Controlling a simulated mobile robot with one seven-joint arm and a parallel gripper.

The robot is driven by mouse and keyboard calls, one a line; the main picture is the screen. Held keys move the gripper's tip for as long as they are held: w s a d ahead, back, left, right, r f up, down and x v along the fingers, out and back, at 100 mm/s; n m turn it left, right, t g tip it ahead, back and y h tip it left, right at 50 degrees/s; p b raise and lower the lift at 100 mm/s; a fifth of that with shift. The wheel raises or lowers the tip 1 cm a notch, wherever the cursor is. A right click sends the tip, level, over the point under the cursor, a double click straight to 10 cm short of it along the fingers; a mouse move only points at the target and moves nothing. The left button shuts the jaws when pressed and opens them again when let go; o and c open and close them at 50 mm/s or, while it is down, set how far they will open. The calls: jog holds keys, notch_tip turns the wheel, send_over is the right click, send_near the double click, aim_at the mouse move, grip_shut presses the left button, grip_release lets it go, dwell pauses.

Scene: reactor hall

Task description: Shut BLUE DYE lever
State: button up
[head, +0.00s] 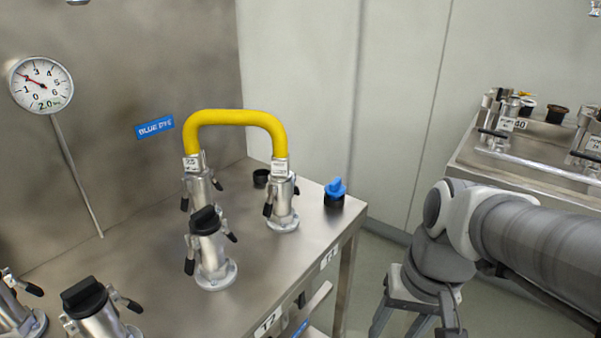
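A blue label reading BLUE DYE (154,127) is on the steel back panel, left of the yellow hose. A blue handle (335,187) on a black base stands at the right rear corner of the steel bench. I cannot tell whether it is the BLUE DYE lever. My gripper (412,328) hangs at the bottom edge, right of the bench and apart from it. Its fingers look spread with a gap between them, and nothing shows in it. Its fingertips are cut off by the picture edge.
A yellow hose (235,117) joins two metal couplings on the bench (270,265). Several black-capped couplings, such as one in front (209,255), have small black side levers. A gauge (41,85) is upper left. Another steel bench (545,150) with fittings stands right.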

notch_tip(320, 180, down, 4)
jog(key=a+m+g+y+p, duration=0.1)
jog(key=a+m+g+y, duration=0.1)
jog(key=m+g+y, duration=0.15)
jog(key=m+t+y+p, duration=0.3)
jog(key=m+t+y, duration=0.9)
jog(key=m, duration=0.8)
send_near(302, 294)
jog(key=s+d+r+t+h, duration=0.2)
jog(key=s+d+r+h, duration=0.15)
jog(key=s+d, duration=0.2)
jog(key=w+a+y+b, duration=0.1)
jog(key=w+a+b, duration=0.2)
jog(key=w+a, duration=0.7)
jog(key=a, duration=0.3)
jog(key=shift+r, duration=0.35)
grip_shut()
